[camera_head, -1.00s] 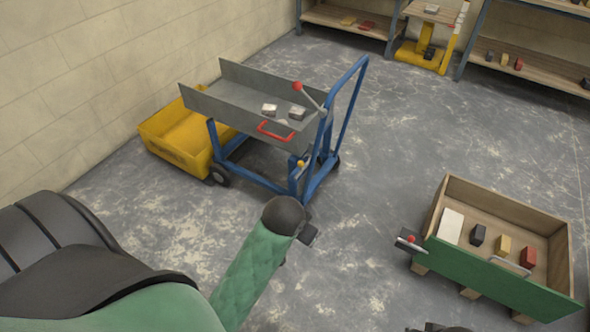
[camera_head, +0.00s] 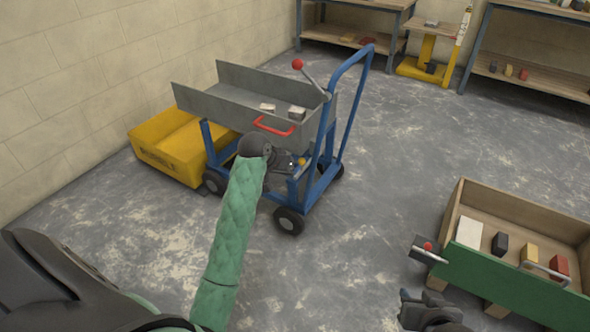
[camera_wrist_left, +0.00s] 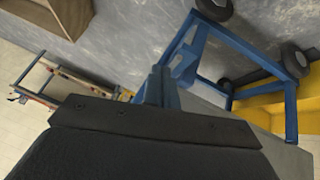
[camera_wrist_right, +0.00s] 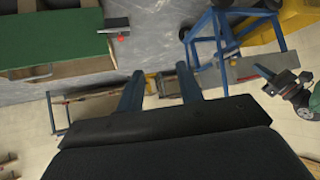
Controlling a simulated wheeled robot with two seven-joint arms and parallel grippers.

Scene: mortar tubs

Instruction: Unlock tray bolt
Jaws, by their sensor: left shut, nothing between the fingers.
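The grey tray (camera_head: 190,97) rests on the blue cart (camera_head: 345,120), with a red handle (camera_head: 274,127) on its front. A small yellow knob (camera_head: 301,162) sits below the tray at the cart's front; it may be the bolt. My left gripper (camera_head: 290,164) is just left of this knob, under the red handle. It is shut and empty; contact cannot be told. In the left wrist view my left fingers (camera_wrist_left: 160,88) are together beside the blue frame. My right gripper (camera_head: 430,310) is at the bottom right, open and empty in its wrist view (camera_wrist_right: 160,90).
A lever with a red ball (camera_head: 298,64) stands up at the tray's right corner. A yellow tub (camera_head: 165,160) is behind the cart. A green-fronted wooden crate (camera_head: 510,275) with a red-knobbed latch (camera_head: 428,247) is at right. Floor between is clear.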

